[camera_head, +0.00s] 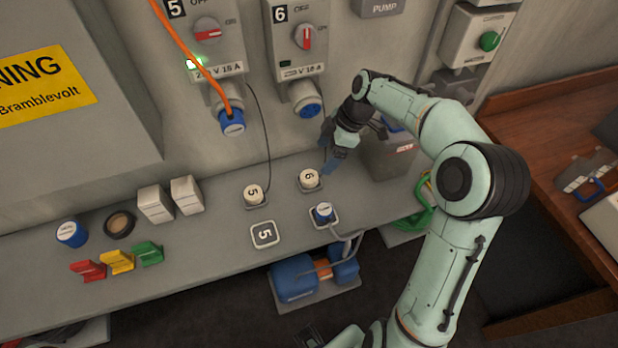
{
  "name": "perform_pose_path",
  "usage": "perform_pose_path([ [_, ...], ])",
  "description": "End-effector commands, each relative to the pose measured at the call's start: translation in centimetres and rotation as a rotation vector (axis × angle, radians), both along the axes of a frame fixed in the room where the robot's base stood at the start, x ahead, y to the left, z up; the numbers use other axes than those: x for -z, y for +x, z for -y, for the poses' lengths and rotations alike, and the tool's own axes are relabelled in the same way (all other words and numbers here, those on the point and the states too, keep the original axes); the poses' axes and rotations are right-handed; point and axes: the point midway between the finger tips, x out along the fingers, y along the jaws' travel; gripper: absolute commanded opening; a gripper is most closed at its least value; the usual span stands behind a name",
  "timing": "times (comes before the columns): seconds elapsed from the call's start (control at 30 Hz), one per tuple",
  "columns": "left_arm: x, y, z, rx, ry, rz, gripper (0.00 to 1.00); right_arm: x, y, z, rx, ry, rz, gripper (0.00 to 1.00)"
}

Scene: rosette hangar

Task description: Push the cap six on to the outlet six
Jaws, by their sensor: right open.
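Cap six (310,176), a round white cap marked 6, sits on a small base on the grey shelf. Outlet six (305,96) is on the wall panel above it, with its blue round face uncovered and pointing down and outward. My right gripper (332,164) is open and empty, fingers pointing down, just right of and slightly above cap six in the picture. It appears apart from the cap. A thin cord by the gripper is partly hidden. At the bottom edge a dark part, perhaps my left gripper (312,338), barely shows; its jaws cannot be made out.
Outlet five (231,121) holds a blue plug on an orange cable. Cap five (253,194) stands left of cap six. A grey box (388,156) is close right of my gripper. White blocks (170,200) stand farther left.

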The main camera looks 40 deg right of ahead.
Motion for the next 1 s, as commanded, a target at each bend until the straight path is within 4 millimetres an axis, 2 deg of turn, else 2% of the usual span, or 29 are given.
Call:
perform_pose_path([
  [0.03, 0.1, -0.1, 0.0, 0.0, 0.0, -0.001, 0.43, 1.2, 0.1, -0.4, -0.001, 0.004, -0.004, 0.83],
  [0.2, 0.3, -0.1, 0.0, 0.0, 0.0, -0.001, 0.43, 3.7, 0.8, -1.3, -0.001, 0.003, -0.003, 0.83],
  [0.33, 0.3, -0.1, 0.0, 0.0, 0.0, -0.001, 0.43, 4.6, 1.0, -1.6, 0.001, 0.001, -0.002, 0.83],
  [0.7, 0.2, -0.1, 0.0, 0.0, 0.0, -0.001, 0.43, 4.9, 1.1, -1.7, 0.001, 0.001, -0.001, 0.83],
  [1.0, -0.1, 0.1, 0.0, 0.0, 0.0, 0.001, 0.43, 8.7, 2.4, -2.8, -0.001, 0.002, -0.002, 0.83],
])
